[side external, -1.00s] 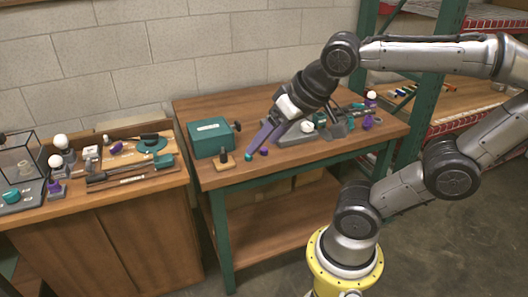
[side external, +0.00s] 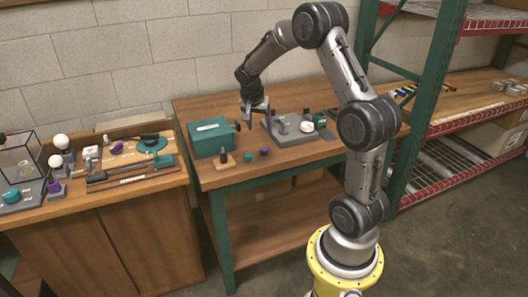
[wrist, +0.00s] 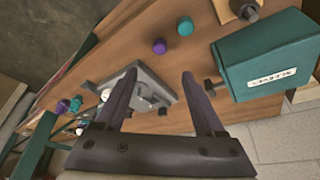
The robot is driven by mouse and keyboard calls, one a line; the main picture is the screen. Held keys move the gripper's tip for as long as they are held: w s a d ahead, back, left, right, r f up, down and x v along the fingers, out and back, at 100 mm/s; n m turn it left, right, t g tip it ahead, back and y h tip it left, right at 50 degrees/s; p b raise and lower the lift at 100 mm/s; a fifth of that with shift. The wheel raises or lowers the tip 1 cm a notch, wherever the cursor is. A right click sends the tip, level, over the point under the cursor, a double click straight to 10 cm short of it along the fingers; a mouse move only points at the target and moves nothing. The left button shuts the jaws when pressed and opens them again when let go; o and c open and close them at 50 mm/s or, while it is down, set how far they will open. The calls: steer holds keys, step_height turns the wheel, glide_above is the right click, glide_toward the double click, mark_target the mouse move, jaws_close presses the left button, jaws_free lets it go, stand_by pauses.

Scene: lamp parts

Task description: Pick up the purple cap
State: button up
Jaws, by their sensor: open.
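The purple cap (side external: 264,152) lies on the wooden workbench, just right of a teal cap (side external: 248,157). In the wrist view the purple cap (wrist: 159,46) is beyond my fingertips, roughly centred between them, with the teal cap (wrist: 185,26) to its upper right. My gripper (side external: 247,121) is over the back of the bench, between the teal box and the grey fixture, away from the purple cap. The wrist view shows my gripper (wrist: 159,76) open, with nothing between its fingers.
The teal box (side external: 211,138) stands left of my gripper, with a small wooden block and dark post (side external: 224,158) in front. The grey fixture (side external: 290,131) is to the right. More purple and teal parts (wrist: 67,105) lie farther along the bench. The bench's front edge is clear.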

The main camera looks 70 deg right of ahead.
mark_target(264, 149)
steer(key=x, duration=1.2)
steer(key=shift+f, duration=0.35)
steer(key=shift+c, duration=0.3)
jaws_close()
